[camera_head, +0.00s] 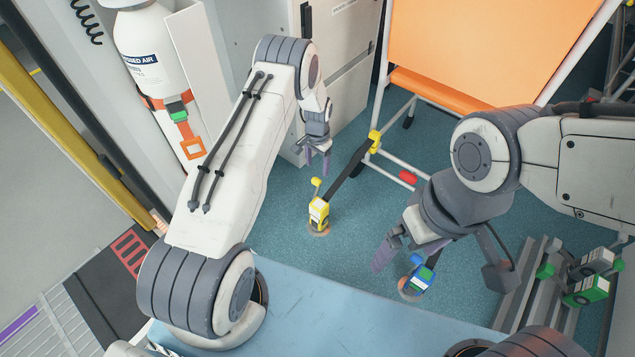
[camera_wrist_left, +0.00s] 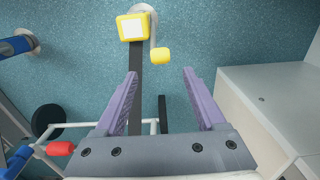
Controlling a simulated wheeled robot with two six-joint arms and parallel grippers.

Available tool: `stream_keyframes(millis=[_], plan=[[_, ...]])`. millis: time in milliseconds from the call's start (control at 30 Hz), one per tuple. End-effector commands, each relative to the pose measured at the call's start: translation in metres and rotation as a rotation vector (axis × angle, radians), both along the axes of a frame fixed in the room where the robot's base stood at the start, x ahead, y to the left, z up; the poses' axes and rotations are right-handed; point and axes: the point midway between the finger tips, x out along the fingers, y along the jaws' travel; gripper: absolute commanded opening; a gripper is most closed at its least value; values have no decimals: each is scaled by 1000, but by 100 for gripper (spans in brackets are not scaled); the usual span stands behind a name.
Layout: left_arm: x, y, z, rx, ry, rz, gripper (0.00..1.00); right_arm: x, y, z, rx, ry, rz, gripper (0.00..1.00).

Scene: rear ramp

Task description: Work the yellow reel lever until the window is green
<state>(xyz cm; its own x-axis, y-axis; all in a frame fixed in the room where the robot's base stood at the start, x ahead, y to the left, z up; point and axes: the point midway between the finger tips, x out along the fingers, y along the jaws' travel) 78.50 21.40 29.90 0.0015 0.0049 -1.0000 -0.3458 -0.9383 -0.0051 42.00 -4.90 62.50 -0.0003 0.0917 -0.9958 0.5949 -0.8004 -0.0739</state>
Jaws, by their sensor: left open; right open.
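The yellow reel (camera_head: 319,212) stands on the teal floor, with a dark strap running from it to the frame of the orange-seated chair. Its lever (camera_head: 316,183) sticks up and ends in a yellow knob. In the left wrist view, the reel (camera_wrist_left: 123,27) is at the top with a white face, and the knob (camera_wrist_left: 161,56) lies just beyond and between the fingertips. I see no green on the reel. My left gripper (camera_head: 318,160) is open and empty, above and apart from the knob. My right gripper (camera_head: 400,252) is open above the blue reel (camera_head: 420,279).
The blue reel stands on the floor to the right. Green reels (camera_head: 588,289) sit on a rack at the far right. A red handle (camera_head: 408,177) is on the white chair frame (camera_head: 393,176). A grey cabinet (camera_head: 345,70) stands behind my left gripper.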

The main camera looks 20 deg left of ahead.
Motion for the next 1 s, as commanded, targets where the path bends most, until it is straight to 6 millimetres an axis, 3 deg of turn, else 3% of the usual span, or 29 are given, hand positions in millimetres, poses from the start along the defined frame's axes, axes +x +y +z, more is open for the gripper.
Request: stream_keyframes(millis=[33, 200, 400, 833, 867, 1000], plan=[[-1, 0, -15, 0, 2, 0, 72, 0, 0, -9, 0, 0, 0, 100], [-1, 0, -48, 0, 2, 0, 72, 0, 0, -24, 0, 0, 0, 100], [-1, 0, -75, 0, 1, 0, 72, 0, 0, -36, 0, 0, 0, 100], [0, 0, -83, 0, 0, 0, 72, 0, 0, -39, 0, 0, 0, 100], [0, 0, -83, 0, 0, 0, 65, 0, 0, -39, 0, 0, 0, 100], [0, 0, -83, 0, 0, 0, 11, 0, 0, -39, 0, 0, 0, 100]])
